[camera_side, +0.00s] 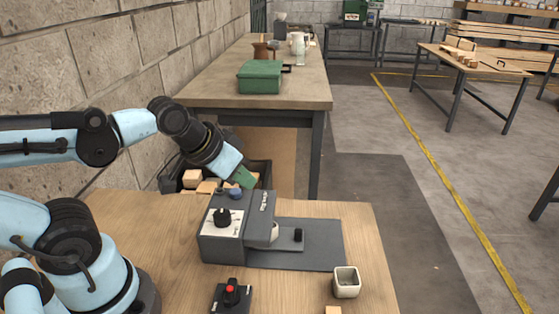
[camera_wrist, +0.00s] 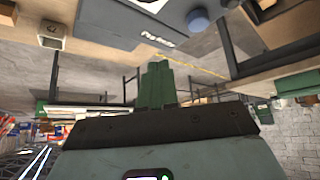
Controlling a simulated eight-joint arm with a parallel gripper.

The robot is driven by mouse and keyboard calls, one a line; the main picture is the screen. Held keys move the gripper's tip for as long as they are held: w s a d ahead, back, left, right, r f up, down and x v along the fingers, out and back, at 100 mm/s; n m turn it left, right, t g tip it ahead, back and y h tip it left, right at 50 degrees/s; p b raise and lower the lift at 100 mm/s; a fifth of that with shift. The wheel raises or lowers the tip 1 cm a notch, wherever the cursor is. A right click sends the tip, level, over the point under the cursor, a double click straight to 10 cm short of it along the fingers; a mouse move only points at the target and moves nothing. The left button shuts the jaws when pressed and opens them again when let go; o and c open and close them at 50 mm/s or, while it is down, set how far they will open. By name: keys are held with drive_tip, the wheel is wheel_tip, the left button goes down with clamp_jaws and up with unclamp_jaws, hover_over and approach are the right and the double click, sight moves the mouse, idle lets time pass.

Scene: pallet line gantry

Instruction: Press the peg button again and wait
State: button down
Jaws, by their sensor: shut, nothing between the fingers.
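A grey machine (camera_side: 222,244) stands on the wooden table, with a white panel, a black knob (camera_side: 222,216) and a round blue button (camera_side: 236,192) on top. The machine's lettered edge (camera_wrist: 158,40) and the blue button (camera_wrist: 197,20) also show at the top of the wrist view. My gripper (camera_side: 246,180) has green fingers, shut and empty, just above and beside the blue button in the side view. In the wrist view the fingers (camera_wrist: 157,80) appear below and left of the button, apart from it. No peg is clearly visible.
A small black box with a red button (camera_side: 231,290) and a square pale cup (camera_side: 346,282) stand at the table's front. A dark crate of wooden blocks (camera_side: 258,168) is behind the machine. A farther bench (camera_side: 220,92) holds a green box (camera_side: 260,78).

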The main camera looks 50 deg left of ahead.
drive_tip(key=n, duration=0.3)
drive_tip(key=a+r+n, duration=0.1)
drive_tip(key=n, duration=0.1)
drive_tip(key=shift+a+n, duration=0.1)
drive_tip(key=shift+n, duration=0.2)
drive_tip(key=r+n, duration=0.1)
drive_tip(key=n, duration=0.4)
wheel_tip(320, 180, up, 4)
drive_tip(key=n+t+h, duration=0.1)
drive_tip(key=n+t, duration=0.1)
drive_tip(key=n, duration=1.2)
hover_over(231, 193)
drive_tip(key=shift+r, duration=0.15)
drive_tip(key=shift+f, duration=4.4)
drive_tip(key=shift+f, duration=0.15)
drive_tip(key=shift+f, duration=0.3)
